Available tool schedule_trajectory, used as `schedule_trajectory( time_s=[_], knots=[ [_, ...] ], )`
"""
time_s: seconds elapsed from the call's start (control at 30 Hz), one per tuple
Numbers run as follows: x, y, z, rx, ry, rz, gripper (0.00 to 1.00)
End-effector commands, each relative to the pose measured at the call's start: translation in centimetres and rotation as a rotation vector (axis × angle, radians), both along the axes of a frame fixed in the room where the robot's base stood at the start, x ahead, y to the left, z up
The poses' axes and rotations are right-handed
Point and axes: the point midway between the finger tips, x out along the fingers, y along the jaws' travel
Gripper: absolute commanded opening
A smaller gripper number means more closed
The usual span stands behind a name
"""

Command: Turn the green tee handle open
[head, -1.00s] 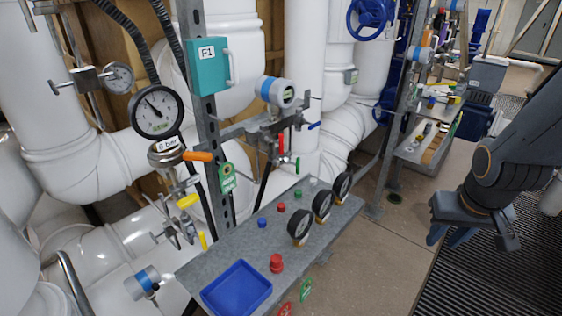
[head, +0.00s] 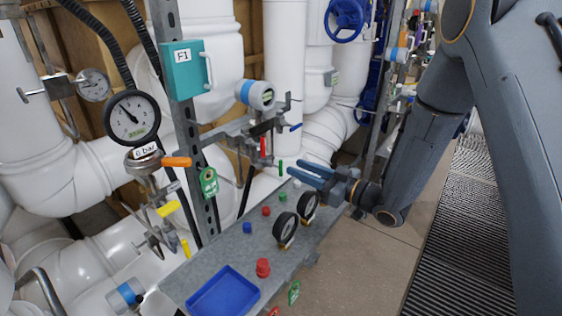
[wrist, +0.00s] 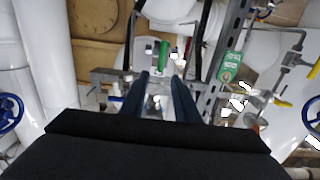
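The green tee handle (head: 281,167) is a small upright green bar on the pipework behind the grey shelf, just left of my fingertips in the head view. In the wrist view the green handle (wrist: 163,54) stands ahead, between the lines of my two fingers and a little beyond their tips. My gripper (head: 296,169) reaches in from the right above the shelf, with its two blue fingers apart. In the wrist view my gripper (wrist: 160,76) is open, with nothing seen held between the fingers. The handle's base is partly hidden.
A red handle (head: 263,146) and a blue handle (head: 295,128) are close by. The shelf (head: 217,247) carries gauges (head: 286,228), coloured knobs and a blue tray (head: 222,292). A steel post (head: 186,120) stands left; a green tag (head: 209,182) hangs beside it.

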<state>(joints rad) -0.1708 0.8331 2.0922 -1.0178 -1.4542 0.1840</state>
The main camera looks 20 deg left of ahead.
Motion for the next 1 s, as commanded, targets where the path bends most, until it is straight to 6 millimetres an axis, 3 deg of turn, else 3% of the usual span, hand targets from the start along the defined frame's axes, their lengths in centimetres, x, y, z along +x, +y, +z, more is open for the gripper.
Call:
schedule_trajectory(
  time_s=[0.5,0.87,1.0],
  knots=[
    [2.5,6.3,0.1,0.002,-0.001,0.002,0.28],
    [2.8,6.9,0.1,0.002,-0.001,0.001,0.28],
    [2.8,6.9,0.1,0.002,-0.001,0.001,0.1]
  ],
)
